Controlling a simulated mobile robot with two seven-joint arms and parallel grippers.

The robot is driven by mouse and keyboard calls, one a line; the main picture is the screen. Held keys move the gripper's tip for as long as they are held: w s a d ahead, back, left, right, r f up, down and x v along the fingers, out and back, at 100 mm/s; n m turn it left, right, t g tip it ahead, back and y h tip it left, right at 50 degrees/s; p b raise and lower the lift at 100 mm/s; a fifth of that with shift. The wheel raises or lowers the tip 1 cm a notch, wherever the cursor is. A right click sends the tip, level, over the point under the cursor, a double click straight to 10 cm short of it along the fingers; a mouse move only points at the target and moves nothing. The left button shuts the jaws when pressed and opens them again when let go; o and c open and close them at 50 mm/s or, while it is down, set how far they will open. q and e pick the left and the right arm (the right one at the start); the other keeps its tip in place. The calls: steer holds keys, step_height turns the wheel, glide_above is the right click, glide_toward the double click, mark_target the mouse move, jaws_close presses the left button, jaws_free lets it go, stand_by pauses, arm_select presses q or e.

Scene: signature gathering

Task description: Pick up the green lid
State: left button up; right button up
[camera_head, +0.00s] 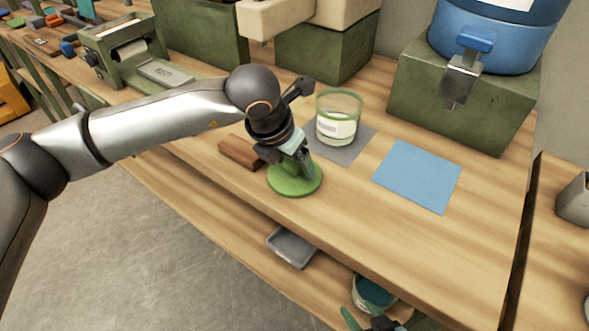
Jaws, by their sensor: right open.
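The round green lid (292,187) lies flat on the wooden table, in front of a glass jar (337,128) with a green rim and a white label. The jar stands on a grey mat (358,147). My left gripper (290,165) points down at the lid, with its fingertips at the lid's raised middle. The fingers and wrist hide part of the lid, so I cannot tell whether they are closed on it. My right gripper (372,322) shows only in part at the bottom edge and is open.
A brown wooden block (240,153) lies left of the lid. A blue mat (418,176) lies to the right. A green box (450,105) bears a blue dispenser (500,35) with a tap. A grey tray (291,247) and a teal-filled bowl (372,293) sit lower down.

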arm_select(q)
jaws_close()
stand_by(0.4)
steer(key=shift+r, duration=0.15)
